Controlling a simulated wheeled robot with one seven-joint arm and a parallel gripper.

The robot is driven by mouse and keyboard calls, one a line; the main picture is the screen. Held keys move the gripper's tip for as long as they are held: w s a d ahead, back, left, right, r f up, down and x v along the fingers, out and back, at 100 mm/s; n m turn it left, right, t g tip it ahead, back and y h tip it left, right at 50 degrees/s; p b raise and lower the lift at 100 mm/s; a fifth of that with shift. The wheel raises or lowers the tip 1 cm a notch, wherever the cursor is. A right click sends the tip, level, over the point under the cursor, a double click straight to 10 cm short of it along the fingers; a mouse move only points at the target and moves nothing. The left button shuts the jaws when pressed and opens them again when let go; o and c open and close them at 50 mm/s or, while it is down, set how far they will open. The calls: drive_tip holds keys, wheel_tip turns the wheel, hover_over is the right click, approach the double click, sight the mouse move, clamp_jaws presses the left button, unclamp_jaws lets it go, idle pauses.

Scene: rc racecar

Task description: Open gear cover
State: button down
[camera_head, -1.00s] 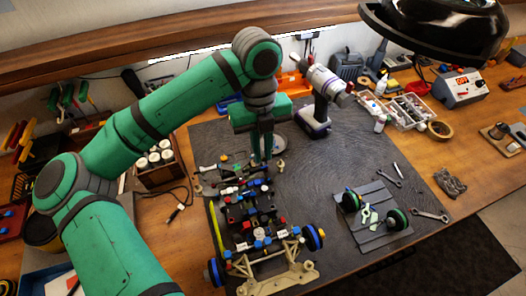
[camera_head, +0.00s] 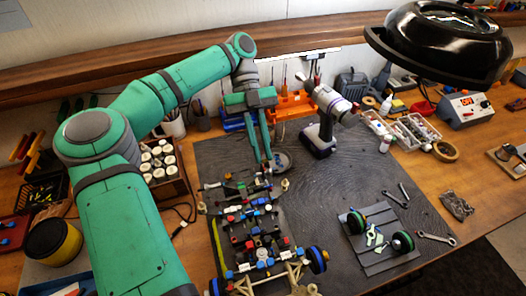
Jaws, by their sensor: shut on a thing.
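The RC car chassis (camera_head: 262,238) lies on the dark mat, with colored blocks, pale frame parts and blue-rimmed wheels. Its far end has several small dark and colored parts. I cannot pick out the gear cover for certain among them. My gripper (camera_head: 268,165) points down just beyond the chassis's far end, beside a round grey dish (camera_head: 282,162). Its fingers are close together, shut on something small. What is between the fingertips is too small and hidden to make out.
A power drill (camera_head: 322,125) stands on the mat to the right of my gripper. A grey tray (camera_head: 378,262) with two wheels and green parts lies to the right of the chassis, with wrenches near it. Mat between drill and tray is clear. A black lamp (camera_head: 440,40) hangs at upper right.

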drive_tip(key=shift+w+a+g, duration=0.1)
drive_tip(key=shift+w+g, duration=0.15)
drive_tip(key=shift+g, duration=0.15)
idle(0.3)
drive_tip(key=c, duration=1.8)
unclamp_jaws()
drive_tip(key=shift+o, duration=0.2)
drive_tip(key=shift+r, duration=0.1)
drive_tip(key=shift+r, duration=0.55)
wheel_tip(320, 180, up, 2)
drive_tip(key=shift+s+r, duration=0.15)
drive_tip(key=shift+r, duration=0.05)
drive_tip(key=s+r, duration=0.9)
drive_tip(key=s, duration=0.4)
drive_tip(key=shift+s+r, duration=0.2)
drive_tip(key=shift+s, duration=0.2)
